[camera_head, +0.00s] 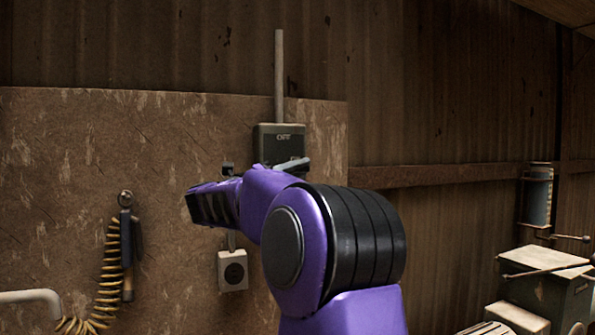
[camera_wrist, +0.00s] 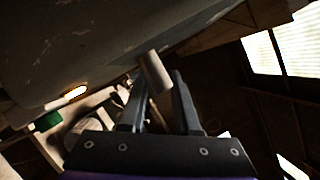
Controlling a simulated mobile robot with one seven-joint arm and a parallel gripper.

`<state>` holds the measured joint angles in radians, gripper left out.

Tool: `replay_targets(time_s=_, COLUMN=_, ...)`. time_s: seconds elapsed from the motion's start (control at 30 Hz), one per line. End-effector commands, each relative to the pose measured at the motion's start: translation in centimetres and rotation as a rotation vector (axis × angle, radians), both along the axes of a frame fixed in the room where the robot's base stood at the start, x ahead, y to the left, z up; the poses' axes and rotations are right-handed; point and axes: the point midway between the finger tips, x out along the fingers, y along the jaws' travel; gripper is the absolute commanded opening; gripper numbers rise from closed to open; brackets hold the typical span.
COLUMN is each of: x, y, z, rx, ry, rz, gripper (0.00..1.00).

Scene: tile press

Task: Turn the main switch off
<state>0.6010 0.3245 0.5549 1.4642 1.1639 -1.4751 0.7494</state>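In the wrist view, a grey casing, seemingly the switch box (camera_wrist: 70,45), fills the upper left. A short grey cylinder, seemingly the lever's handle (camera_wrist: 154,72), sticks out between the fingertips of my gripper (camera_wrist: 159,78). The fingers stand apart on either side of it, and contact is unclear. In the head view the fingertips are mostly hidden.
A conduit (camera_head: 279,75) runs up from the box. A small grey socket box (camera_head: 232,270) sits below. A coiled yellow hose (camera_head: 108,275) hangs at left. Equipment (camera_head: 548,280) stands at far right. The wall between it and the switch is clear except for a beam (camera_head: 440,174).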

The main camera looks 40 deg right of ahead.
Motion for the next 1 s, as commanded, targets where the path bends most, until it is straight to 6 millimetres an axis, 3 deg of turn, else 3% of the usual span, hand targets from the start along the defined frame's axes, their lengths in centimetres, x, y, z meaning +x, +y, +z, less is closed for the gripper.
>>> replay_targets(time_s=0.07, x=0.0, y=0.02, z=-0.01, rx=0.0, ry=0.0, rz=0.0, gripper=0.31)
replay_targets(time_s=0.23, x=0.0, y=0.03, z=-0.01, rx=0.0, ry=0.0, rz=0.0, gripper=0.0)
replay_targets(time_s=0.67, x=0.0, y=0.06, z=-0.2, rx=-0.016, ry=0.004, rz=0.0, gripper=0.0)
replay_targets(time_s=1.0, x=0.0, y=0.14, z=-0.37, rx=-0.19, ry=0.044, rz=0.001, gripper=0.0)
